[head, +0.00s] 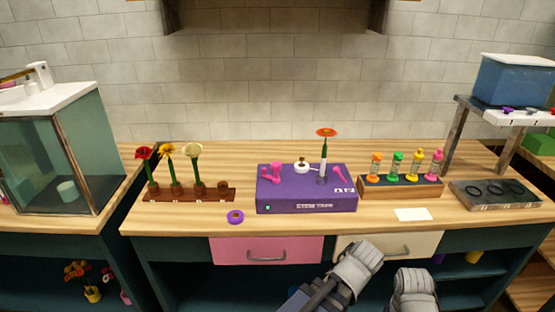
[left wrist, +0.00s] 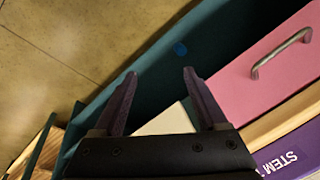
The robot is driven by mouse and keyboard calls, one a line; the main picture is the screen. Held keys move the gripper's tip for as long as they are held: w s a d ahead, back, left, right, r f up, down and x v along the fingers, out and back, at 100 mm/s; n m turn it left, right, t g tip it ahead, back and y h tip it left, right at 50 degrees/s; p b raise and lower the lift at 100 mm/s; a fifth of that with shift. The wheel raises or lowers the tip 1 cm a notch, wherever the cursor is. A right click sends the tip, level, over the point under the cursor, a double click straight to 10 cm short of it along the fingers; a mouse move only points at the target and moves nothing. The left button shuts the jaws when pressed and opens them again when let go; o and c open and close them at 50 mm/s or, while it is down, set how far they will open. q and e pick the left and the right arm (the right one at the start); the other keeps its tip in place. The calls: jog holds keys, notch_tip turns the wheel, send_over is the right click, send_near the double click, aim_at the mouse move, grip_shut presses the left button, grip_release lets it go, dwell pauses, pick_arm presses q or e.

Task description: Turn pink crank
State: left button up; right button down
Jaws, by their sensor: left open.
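The purple box (head: 306,205) labelled "STEM TAPE…" stands on the wooden counter. A pink part with knobs (head: 271,173) stands on its left top, and a slanted pink lever (head: 340,175) is at its right top; I cannot tell which is the crank. A white post between them holds an orange flower (head: 326,132). In the left wrist view a corner of the purple box (left wrist: 294,158) shows at lower right. My left gripper (left wrist: 160,88) is open and empty there, in front of the counter and apart from the box. My right gripper's fingers are not visible.
A rack of bottles (head: 400,187) and a white card (head: 413,214) are to the right. The pink drawer (head: 240,250) is below the counter edge.

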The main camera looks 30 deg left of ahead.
pick_arm(q)
jog(key=w+a+r+n+t+y+p, duration=0.3)
jog(key=w+a+r+n+p, duration=0.15)
jog(key=w+a+r, duration=0.6)
jog(key=n+t+y+p, duration=0.4)
jog(key=n+p, duration=0.1)
jog(key=n, duration=0.1)
send_near(277, 164)
jog(key=x, duration=0.3)
jog(key=shift+a+f+m, duration=0.2)
jog(key=shift+f+m, duration=0.05)
jog(key=shift+f, duration=0.05)
jog(key=b+x, duration=0.3)
jog(key=x, duration=0.4)
jog(key=shift+w+r, duration=0.1)
jog(key=shift+w, duration=0.05)
jog(key=shift+c, duration=0.2)
grip_shut()
